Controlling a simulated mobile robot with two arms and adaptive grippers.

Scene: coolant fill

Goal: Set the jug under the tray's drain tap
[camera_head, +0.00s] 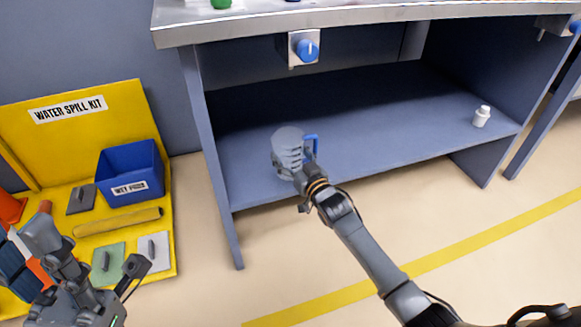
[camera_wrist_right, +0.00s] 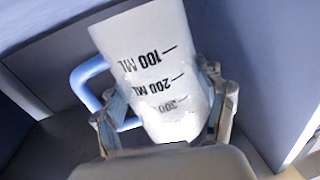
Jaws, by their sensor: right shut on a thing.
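The jug (camera_head: 286,139) is pale with a blue handle on its right side. It is over the front part of the lower shelf, below and slightly left of the drain tap (camera_head: 306,49), which has a blue knob under the bench's front edge. My right gripper (camera_head: 291,166) is shut on the jug. In the right wrist view the jug (camera_wrist_right: 150,60) shows ML marks, upside down, between the fingers (camera_wrist_right: 165,112). I cannot tell whether the jug touches the shelf. My left arm's parts (camera_head: 72,272) are at the lower left; its jaw state is unclear.
The lower shelf (camera_head: 400,130) is mostly clear, with a small white bottle (camera_head: 481,117) at its right. A bench leg (camera_head: 222,190) stands left of the jug. A yellow spill kit (camera_head: 85,100) with a blue bin (camera_head: 130,172) is at the left.

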